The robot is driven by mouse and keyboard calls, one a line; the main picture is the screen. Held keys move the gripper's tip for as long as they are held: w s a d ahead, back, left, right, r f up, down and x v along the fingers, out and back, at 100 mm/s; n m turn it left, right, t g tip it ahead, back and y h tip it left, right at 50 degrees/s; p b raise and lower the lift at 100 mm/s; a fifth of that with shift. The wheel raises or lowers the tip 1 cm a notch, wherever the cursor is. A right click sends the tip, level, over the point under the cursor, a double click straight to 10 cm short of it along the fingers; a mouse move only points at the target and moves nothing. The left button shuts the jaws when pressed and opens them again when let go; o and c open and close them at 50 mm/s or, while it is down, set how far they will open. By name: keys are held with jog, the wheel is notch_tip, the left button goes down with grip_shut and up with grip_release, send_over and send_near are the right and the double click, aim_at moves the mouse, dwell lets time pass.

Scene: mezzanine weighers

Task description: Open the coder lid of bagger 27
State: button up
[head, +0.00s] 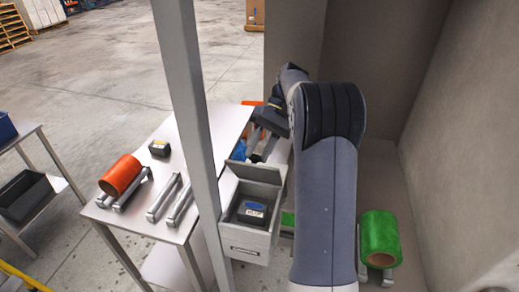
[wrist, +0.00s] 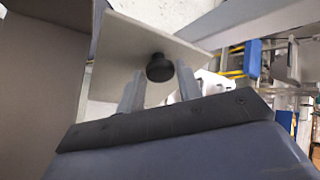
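The coder lid (head: 255,173) is a flat grey panel, raised and standing up at the back of an open grey box (head: 248,241). Inside the box sits a dark cassette (head: 251,213) with a blue and white label. In the wrist view the pale lid (wrist: 122,50) carries a round black knob (wrist: 159,67). My gripper (wrist: 160,68) has one finger on each side of the knob, seemingly touching it. In the head view my gripper (head: 261,152) is just behind the raised lid, its fingertips partly hidden. No bagger number is readable.
A grey post (head: 190,110) rises left of the box. A table (head: 160,205) holds an orange roll (head: 121,175), a small dark cassette (head: 159,148) and metal bars. A green roll (head: 379,238) lies right of my arm, near a wall (head: 460,150).

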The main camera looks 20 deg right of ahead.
jog(key=o, duration=0.3)
jog(key=shift+o, duration=0.2)
